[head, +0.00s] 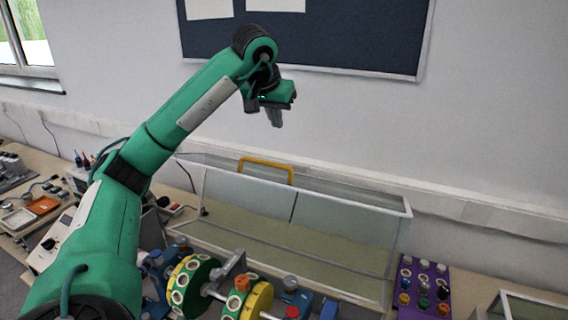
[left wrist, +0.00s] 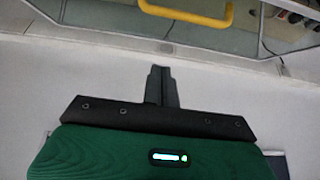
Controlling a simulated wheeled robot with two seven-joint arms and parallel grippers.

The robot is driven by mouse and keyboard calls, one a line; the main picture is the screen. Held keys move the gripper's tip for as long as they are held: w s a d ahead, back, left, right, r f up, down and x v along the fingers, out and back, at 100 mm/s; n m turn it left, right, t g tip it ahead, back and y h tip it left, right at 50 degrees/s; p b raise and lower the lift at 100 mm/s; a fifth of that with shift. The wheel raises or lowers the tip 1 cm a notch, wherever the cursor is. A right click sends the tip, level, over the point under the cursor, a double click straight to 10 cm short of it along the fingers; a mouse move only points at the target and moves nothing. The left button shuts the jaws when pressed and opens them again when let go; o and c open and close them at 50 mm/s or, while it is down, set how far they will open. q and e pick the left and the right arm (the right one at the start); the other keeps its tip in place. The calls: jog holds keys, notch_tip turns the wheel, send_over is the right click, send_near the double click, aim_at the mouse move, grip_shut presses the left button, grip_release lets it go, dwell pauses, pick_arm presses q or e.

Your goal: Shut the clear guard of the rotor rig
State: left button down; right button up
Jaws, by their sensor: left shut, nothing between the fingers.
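The clear guard (head: 232,217) of the rotor rig has a pale frame and stands open behind the rotor, so the rotor is uncovered. Its yellow handle (head: 267,162) is on the upper edge. The handle also shows at the top of the left wrist view (left wrist: 190,14). The rotor has green and yellow discs (head: 190,286) on a shaft in front of the guard. My left gripper (head: 277,122) is shut and empty, pointing down above the handle and apart from it. It shows in the left wrist view (left wrist: 161,72) too. My right gripper is not in view.
A purple tray (head: 430,268) with several small parts stands right of the guard. Another clear-sided box (head: 510,305) is at the lower right edge. A wall with a dark board (head: 340,35) rises behind the bench. An orange tray (head: 43,205) lies at left.

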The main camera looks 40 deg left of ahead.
pick_arm(q)
jog(key=x, duration=0.3)
jog(key=p, duration=0.3)
send_over(279, 180)
jog(key=w+a, duration=0.2)
jog(key=w, duration=0.2)
jog(key=f, duration=0.8)
jog(key=shift+d, duration=0.25)
jog(key=s, duration=0.1)
jog(key=s+p, duration=0.1)
jog(key=shift+s+d+f, duration=0.1)
jog(key=shift+s+d, duration=0.4)
jog(key=shift+s, duration=0.1)
jog(key=shift+f, duration=0.15)
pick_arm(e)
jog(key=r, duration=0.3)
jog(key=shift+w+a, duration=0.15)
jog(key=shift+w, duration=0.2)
pick_arm(q)
jog(key=shift+s, duration=0.1)
